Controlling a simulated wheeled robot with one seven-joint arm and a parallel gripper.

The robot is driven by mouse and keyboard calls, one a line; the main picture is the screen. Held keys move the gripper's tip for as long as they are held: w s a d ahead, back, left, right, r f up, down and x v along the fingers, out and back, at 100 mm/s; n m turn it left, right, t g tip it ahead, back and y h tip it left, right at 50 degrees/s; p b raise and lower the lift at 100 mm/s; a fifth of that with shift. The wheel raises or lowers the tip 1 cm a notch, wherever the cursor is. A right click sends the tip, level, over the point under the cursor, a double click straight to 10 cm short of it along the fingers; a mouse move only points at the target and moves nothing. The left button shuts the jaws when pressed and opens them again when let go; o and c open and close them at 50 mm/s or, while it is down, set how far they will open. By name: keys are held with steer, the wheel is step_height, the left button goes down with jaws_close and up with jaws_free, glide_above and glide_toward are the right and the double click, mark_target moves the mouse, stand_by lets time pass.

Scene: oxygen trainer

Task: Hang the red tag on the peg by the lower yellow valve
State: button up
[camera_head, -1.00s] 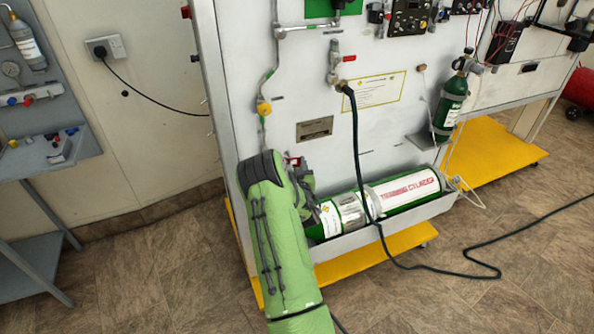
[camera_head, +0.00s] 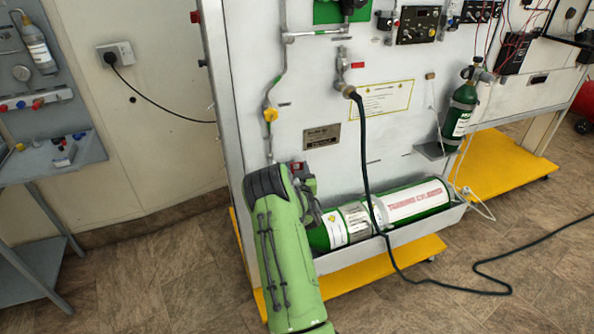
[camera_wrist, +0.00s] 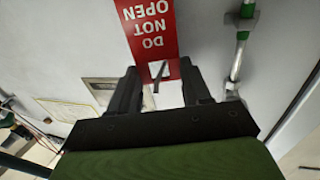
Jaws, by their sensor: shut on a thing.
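The red tag (camera_wrist: 152,30), lettered "DO NOT OPEN", appears upside down in the wrist view. Its near end lies between the fingers of my gripper (camera_wrist: 160,78), which is shut on it. A pale slot and a thin dark bar show at that end; I cannot tell whether the bar is the peg. In the head view the lower yellow valve (camera_head: 270,114) sits on the thin pipe at the panel's left. My gripper is below and right of it, close to the panel and mostly hidden by my green arm. Only a small reddish bit of the tag shows there.
A pipe with green bands (camera_wrist: 240,45) runs beside the tag in the wrist view. A metal plate (camera_head: 321,136) is on the panel. The training cylinder (camera_head: 405,203) lies in a trough below. A dark hose (camera_head: 362,150) hangs to the right.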

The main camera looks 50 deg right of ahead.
steer(key=o, duration=1.2)
steer(key=p+v, duration=0.1)
steer(key=v, duration=1.4)
steer(key=shift+s+a+f+p, duration=0.15)
steer(key=shift+s+a+p, duration=0.15)
steer(key=shift+w, duration=0.1)
